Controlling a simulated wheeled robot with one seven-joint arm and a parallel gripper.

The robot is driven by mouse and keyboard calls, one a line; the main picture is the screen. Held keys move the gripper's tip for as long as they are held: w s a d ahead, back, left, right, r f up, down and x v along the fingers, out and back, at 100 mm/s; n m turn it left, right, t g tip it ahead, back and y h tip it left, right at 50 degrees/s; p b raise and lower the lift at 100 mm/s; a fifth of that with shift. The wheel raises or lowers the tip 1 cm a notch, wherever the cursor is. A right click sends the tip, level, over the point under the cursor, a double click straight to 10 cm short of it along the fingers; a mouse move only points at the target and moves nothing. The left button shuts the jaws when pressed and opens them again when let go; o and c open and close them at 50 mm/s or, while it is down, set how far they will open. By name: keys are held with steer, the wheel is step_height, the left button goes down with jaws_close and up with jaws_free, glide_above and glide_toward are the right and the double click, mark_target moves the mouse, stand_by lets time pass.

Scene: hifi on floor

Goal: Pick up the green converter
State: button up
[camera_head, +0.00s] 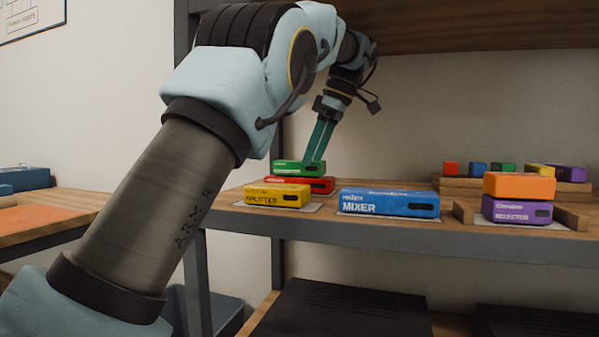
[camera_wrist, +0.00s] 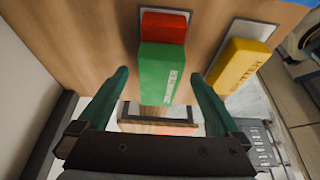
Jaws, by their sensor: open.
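The green converter (camera_head: 299,168) is a small flat box lying on top of a red box (camera_head: 303,184) at the left end of the wooden shelf. It also shows in the wrist view (camera_wrist: 161,74), with the red box (camera_wrist: 164,27) partly visible beyond it. My gripper (camera_head: 317,156) reaches down to the green converter from above, its green fingers at or just over the box. In the wrist view my gripper (camera_wrist: 161,80) is open, with one finger on each side of the green converter and visible gaps. Whether the fingertips touch it is unclear.
A yellow box (camera_head: 278,196) stands in front of the red one, close to my gripper. A blue mixer (camera_head: 388,203) sits to the right. An orange box (camera_head: 519,186) lies on a purple selector (camera_head: 516,211). Small blocks stand behind. The shelf's upper board (camera_head: 480,28) hangs above.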

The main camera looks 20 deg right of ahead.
mark_target(282, 167)
steer(key=shift+w+a+f+b, duration=0.25)
steer(key=shift+w+a+f, duration=0.05)
steer(key=shift+w+a, duration=0.3)
steer(key=shift+w+a+f+b, duration=0.25)
steer(key=shift+w+a, duration=0.2)
steer(key=shift+a, duration=0.1)
steer(key=shift+f, duration=0.25)
steer(key=c, duration=1.5)
steer(key=shift+c, duration=0.3)
steer(key=shift+r, duration=0.15)
